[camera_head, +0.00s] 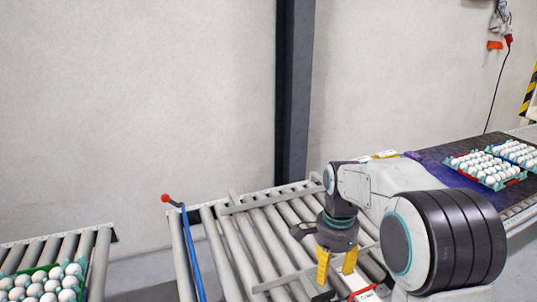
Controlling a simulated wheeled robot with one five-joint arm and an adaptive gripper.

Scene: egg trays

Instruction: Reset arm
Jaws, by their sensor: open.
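My gripper (337,262) is at the lower middle of the head view, pointing down over the roller conveyor. Its two yellow fingers are apart, and I see nothing between them. My arm (395,190) reaches in from the lower right. It hides part of the conveyor behind it.
A roller conveyor (240,250) lies below the gripper, its visible left rollers bare. Egg trays (485,168) stand on a dark belt (440,158) at the right. Another egg tray (40,272) sits on rollers at the lower left. A dark post (294,90) stands behind.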

